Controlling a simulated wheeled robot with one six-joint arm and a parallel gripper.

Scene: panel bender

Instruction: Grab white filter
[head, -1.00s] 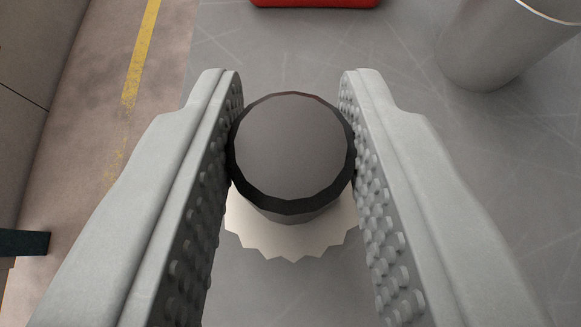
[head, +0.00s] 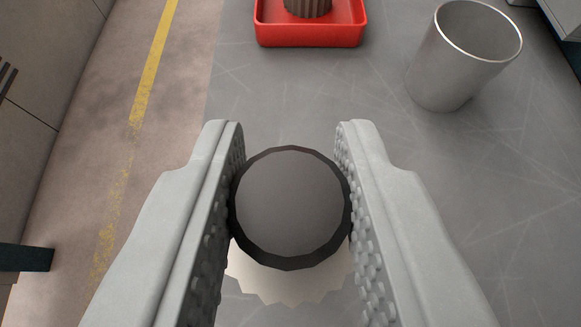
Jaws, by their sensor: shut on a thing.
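The white filter shows as a pale pleated body (head: 290,282) with a toothed edge under a round dark grey cap (head: 290,205). My gripper (head: 289,190) is shut on the filter, with one studded finger on each side of the dark cap. The cap hides most of the pale body. Whether its underside touches the grey table cannot be told from this view.
A red tray (head: 310,36) holding a brown ribbed part (head: 308,7) is at the top middle. A metal cup (head: 463,60) stands at the upper right. The grey table (head: 480,190) is clear on the right. Floor with a yellow line (head: 150,75) lies left.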

